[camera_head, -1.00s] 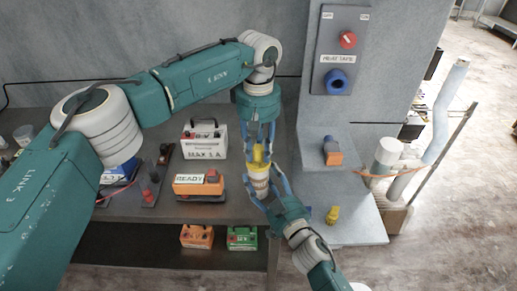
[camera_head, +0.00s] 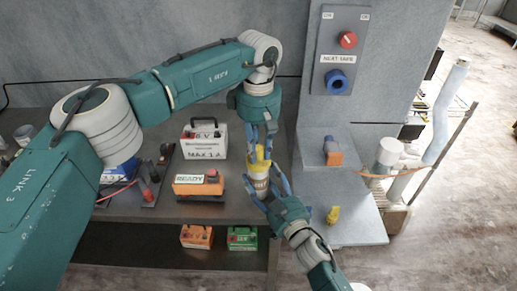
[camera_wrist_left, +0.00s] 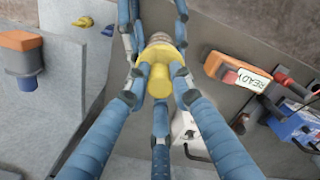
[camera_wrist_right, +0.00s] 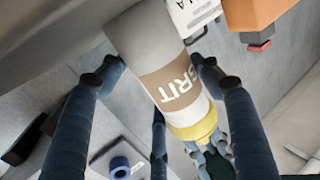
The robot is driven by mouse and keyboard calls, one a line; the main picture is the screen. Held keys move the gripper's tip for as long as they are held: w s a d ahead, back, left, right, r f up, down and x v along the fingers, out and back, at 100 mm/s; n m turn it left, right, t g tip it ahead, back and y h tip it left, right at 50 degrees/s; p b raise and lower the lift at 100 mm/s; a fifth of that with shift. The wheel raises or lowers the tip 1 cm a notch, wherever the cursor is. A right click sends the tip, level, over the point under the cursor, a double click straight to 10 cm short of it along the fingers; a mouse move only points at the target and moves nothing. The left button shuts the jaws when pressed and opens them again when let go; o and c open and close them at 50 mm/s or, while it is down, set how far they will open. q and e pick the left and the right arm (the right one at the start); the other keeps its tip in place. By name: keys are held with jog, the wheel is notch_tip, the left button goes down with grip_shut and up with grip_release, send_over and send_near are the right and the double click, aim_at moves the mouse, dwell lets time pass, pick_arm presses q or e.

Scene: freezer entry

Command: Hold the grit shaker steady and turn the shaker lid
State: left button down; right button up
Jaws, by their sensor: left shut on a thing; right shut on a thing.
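The grit shaker (camera_head: 258,185) is a pale cylinder with a brown band, held in the air before the bench. The right wrist view shows its "GRIT" label (camera_wrist_right: 175,83). The yellow shaker lid (camera_head: 258,163) sits on its upper end; it also shows in the left wrist view (camera_wrist_left: 158,73), with a raised knob. My left gripper (camera_head: 262,150) is shut on the lid from above, fingers around it. My right gripper (camera_head: 261,192) is shut around the shaker body from the lower right; its fingers also show in the right wrist view (camera_wrist_right: 160,75). Fingers partly hide lid and body.
A white battery box (camera_head: 205,141) and an orange "READY" box (camera_head: 198,187) stand on the bench, left of the shaker. A grey panel with a red knob (camera_head: 347,40) and blue socket (camera_head: 336,81) rises at right. A yellow piece (camera_head: 333,214) lies on the grey ledge.

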pick_arm(q)
jog(key=n, duration=0.4)
jog(key=shift+s+d+n, duration=0.1)
jog(key=shift+d+n, duration=0.05)
jog(key=shift+n, duration=0.15)
jog(key=n, duration=0.3)
jog(key=shift+n, duration=0.3)
jog(key=n, duration=1.5)
jog(key=shift+w, duration=0.2)
pick_arm(e)
jog(key=shift+a, duration=0.1)
pick_arm(q)
jog(key=n, duration=0.4)
jog(key=shift+w+n, duration=0.1)
jog(key=shift+n, duration=0.3)
jog(key=shift+a+n, duration=0.2)
jog(key=shift+n, duration=1.2)
jog(key=shift+w, duration=0.1)
pick_arm(e)
jog(key=shift+s, duration=0.1)
